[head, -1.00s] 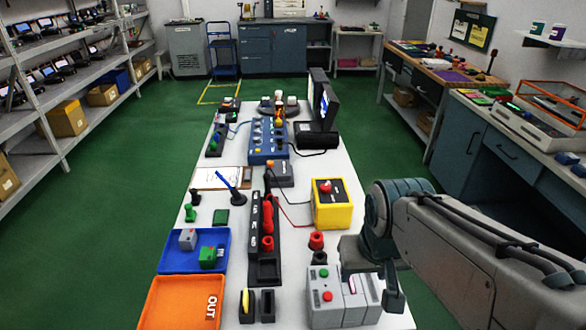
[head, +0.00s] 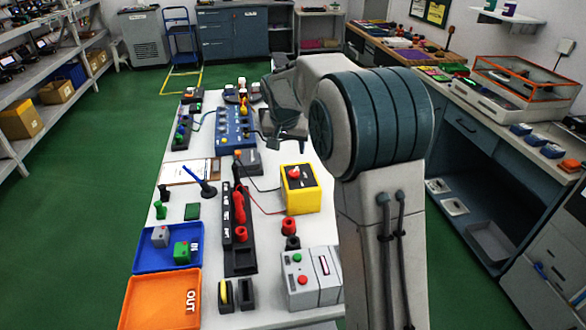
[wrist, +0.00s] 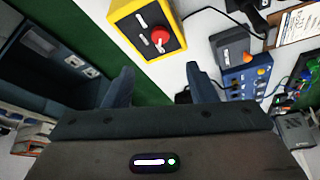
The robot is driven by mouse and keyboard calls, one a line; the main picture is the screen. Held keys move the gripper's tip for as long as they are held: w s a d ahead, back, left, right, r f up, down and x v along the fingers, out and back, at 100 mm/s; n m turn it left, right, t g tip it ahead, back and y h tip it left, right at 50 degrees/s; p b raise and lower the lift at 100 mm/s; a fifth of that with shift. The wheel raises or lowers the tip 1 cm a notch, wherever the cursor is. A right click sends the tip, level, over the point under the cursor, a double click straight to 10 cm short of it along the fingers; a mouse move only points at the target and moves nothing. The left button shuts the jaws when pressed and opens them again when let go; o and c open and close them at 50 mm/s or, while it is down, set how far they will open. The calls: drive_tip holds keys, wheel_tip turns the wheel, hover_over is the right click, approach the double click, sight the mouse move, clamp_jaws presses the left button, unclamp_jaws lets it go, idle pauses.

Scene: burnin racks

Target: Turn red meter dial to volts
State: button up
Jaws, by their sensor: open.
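The yellow meter (head: 313,198) with a black face stands on the white table, and its red dial (head: 293,172) faces up. In the wrist view the meter (wrist: 118,12) is at the top, with the red dial (wrist: 160,36) and white marks on its face. The marks are too small to read, so I cannot tell the dial's setting. My gripper (wrist: 160,85) is open and empty, its two dark fingers apart from the dial. In the head view my arm reaches over the table's right side, and the fingertips are hard to make out.
A grey box with buttons (head: 298,290) stands in front of the meter. A black rack of red tools (head: 240,262) is to its left, and a blue panel (head: 235,142) lies behind. Red and black leads run from the meter. Blue (head: 142,262) and orange (head: 130,318) trays are front left.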

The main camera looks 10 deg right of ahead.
sight(294, 173)
drive_tip(key=p+x, duration=0.2)
drive_tip(key=x, duration=1.2)
drive_tip(key=shift+w+r, duration=0.1)
drive_tip(key=shift+w, duration=0.05)
drive_tip(key=c, duration=1)
